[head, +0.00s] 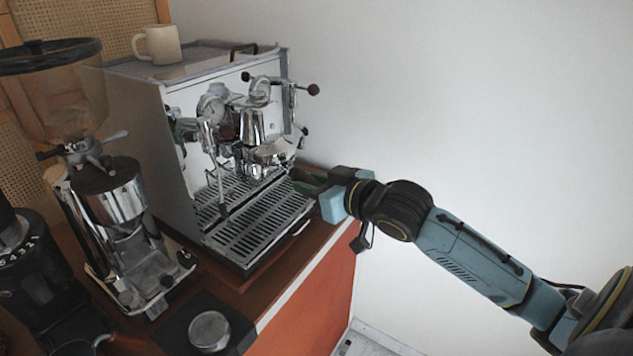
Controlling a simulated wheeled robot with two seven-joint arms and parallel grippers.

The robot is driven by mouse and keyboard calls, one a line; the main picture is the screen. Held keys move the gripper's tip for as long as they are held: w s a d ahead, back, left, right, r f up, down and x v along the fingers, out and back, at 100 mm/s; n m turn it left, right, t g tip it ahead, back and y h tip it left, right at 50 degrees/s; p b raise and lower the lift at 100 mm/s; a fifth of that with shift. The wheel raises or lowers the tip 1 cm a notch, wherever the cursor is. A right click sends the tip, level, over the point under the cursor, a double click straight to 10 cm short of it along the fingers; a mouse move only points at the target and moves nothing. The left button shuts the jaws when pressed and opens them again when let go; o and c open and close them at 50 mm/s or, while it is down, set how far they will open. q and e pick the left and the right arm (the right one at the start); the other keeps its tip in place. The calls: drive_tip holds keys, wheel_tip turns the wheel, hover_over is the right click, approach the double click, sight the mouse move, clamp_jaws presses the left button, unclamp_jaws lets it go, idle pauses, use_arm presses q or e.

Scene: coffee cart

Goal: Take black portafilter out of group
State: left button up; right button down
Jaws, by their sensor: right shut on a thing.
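The espresso machine (180,130) stands on the cart with its chrome group head (253,122) on the front. The metal basket part of the black portafilter (264,160) shows just below the group, above the drip tray (250,222). I cannot tell whether it is still locked in the group or just under it. My right gripper (303,181) reaches in from the right and is shut on the portafilter's handle, which the fingers mostly hide. My left gripper is not in view.
A steam wand (219,170) hangs left of the group. A grinder (110,195) stands left of the machine, and a second dark grinder (30,260) at the far left. A metal tamper (209,331) sits near the front edge. A mug (159,44) is on top. Right of the cart is open.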

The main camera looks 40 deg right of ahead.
drive_tip(key=shift+a+m, duration=0.25)
drive_tip(key=shift+m, duration=0.05)
drive_tip(key=shift+s+a+m+h, duration=0.1)
drive_tip(key=shift+a+m+h, duration=0.65)
drive_tip(key=shift+h, duration=0.45)
drive_tip(key=shift+a+m+h, duration=0.55)
drive_tip(key=shift+a+h, duration=0.2)
drive_tip(key=shift+h, duration=0.05)
drive_tip(key=shift+a, duration=0.1)
drive_tip(key=shift+a+m+h, duration=0.6)
drive_tip(key=shift+m+h, duration=0.1)
drive_tip(key=shift+h, duration=0.2)
